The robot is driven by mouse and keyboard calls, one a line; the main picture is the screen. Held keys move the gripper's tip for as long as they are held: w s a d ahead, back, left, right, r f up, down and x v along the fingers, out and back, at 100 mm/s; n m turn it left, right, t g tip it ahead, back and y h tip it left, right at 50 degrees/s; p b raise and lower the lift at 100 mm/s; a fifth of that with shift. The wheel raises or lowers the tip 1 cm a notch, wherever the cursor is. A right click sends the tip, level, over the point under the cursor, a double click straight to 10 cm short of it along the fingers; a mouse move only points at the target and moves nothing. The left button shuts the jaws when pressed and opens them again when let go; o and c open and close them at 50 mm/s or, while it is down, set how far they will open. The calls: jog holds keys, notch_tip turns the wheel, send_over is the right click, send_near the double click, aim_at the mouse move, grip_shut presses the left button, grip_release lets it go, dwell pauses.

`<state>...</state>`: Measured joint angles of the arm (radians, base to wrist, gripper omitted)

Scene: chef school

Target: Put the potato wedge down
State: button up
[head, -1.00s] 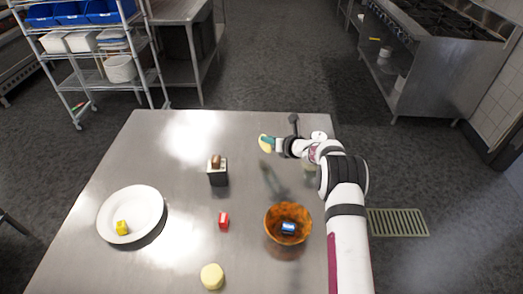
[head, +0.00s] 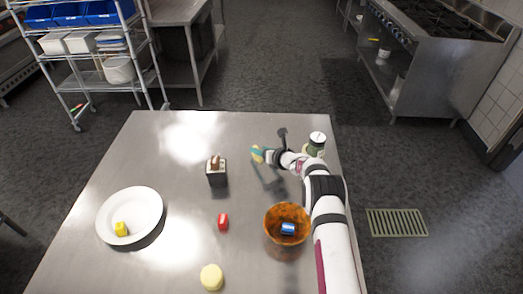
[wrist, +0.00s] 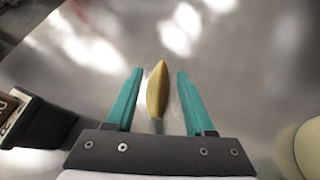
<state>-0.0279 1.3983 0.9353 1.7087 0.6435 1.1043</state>
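The yellow potato wedge (wrist: 157,90) lies between the two teal fingers of my gripper (wrist: 158,88) in the wrist view. A narrow gap shows on each side of the wedge, so the fingers are open around it. In the head view the wedge (head: 257,154) is at the tips of my gripper (head: 259,153), low over the far right part of the steel table (head: 165,262). It appears to be at the table surface, though contact is hard to confirm.
A dark holder with a brown item (head: 217,172) stands left of my gripper. A lidded jar (head: 316,144) is close on the right. Nearer are an amber bowl (head: 273,228) holding a blue can, a red block (head: 223,221), a pale yellow piece (head: 212,277) and a white plate (head: 145,205).

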jog(key=v, duration=1.2)
jog(key=shift+r, duration=0.1)
jog(key=s+a+r+n+g+y, duration=0.1)
jog(key=s+a+r+n, duration=0.15)
jog(key=r+n, duration=0.2)
jog(key=s+a+r+n+g+y, duration=0.1)
jog(key=s+a+r+n, duration=0.1)
jog(key=s+r+n, duration=0.3)
jog(key=s+a+r+n+g, duration=0.1)
jog(key=s+r+n+g, duration=0.25)
jog(key=s, duration=0.45)
jog(key=s+a+r+n+g, duration=0.2)
jog(key=s+r+n, duration=0.25)
jog(key=s, duration=0.45)
jog(key=s+d+f+n+g+h, duration=0.1)
jog(key=s+d+n+h, duration=0.2)
jog(key=s, duration=0.8)
jog(key=s+d+f+n+g+h, duration=0.1)
jog(key=s+d+n+h, duration=0.3)
jog(key=s+d+n, duration=0.3)
jog(key=s+d, duration=0.1)
jog(key=s, duration=0.3)
jog(key=shift+s+g, duration=0.2)
jog(key=shift+g, duration=0.15)
